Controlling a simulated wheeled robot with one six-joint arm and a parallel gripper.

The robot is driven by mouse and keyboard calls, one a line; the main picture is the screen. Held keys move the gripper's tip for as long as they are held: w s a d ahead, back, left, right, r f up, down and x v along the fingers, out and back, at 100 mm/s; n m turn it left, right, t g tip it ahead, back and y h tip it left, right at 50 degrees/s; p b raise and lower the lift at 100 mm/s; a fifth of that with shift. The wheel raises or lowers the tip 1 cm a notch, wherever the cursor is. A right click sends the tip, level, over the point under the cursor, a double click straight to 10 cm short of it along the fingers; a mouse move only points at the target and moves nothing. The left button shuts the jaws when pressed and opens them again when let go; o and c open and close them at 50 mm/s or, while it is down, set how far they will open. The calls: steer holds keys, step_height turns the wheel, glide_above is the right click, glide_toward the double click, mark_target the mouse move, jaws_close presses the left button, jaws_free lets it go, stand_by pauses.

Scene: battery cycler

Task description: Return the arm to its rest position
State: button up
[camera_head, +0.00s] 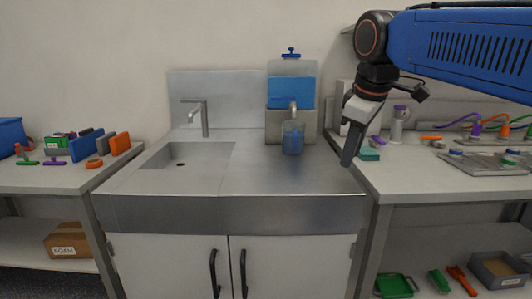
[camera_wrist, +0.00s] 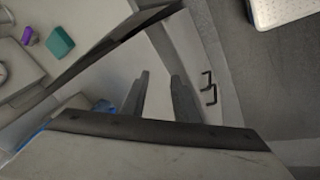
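My arm reaches in from the upper right in the head camera view, with my gripper (camera_head: 349,140) pointing down in front of the gap between the sink counter (camera_head: 240,210) and the right-hand bench (camera_head: 450,185). The wrist view shows my gripper's two fingers (camera_wrist: 158,92) apart with nothing between them. The gripper is open and empty, and it touches nothing that I can see. No mark of a rest position shows.
A blue jug (camera_head: 293,138) stands under a dispenser tank (camera_head: 291,90) on the sink counter, left of my gripper. A teal block (camera_head: 369,155) and a white bottle (camera_head: 397,125) are close on the right bench. The floor-side space before the counter looks clear.

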steer(key=s+d+f+m, duration=0.3)
steer(key=s+f, duration=0.3)
steer(key=f, duration=0.3)
steer(key=s+d+f+m, duration=0.3)
steer(key=s+f+m, duration=0.1)
steer(key=s+f, duration=0.3)
steer(key=s+d+f+m, duration=0.3)
steer(key=s+f, duration=0.4)
steer(key=f, duration=0.4)
steer(key=shift+s+t, duration=0.15)
steer(key=shift+t, duration=0.15)
steer(key=shift+o, duration=0.5)
steer(key=shift+d, duration=0.1)
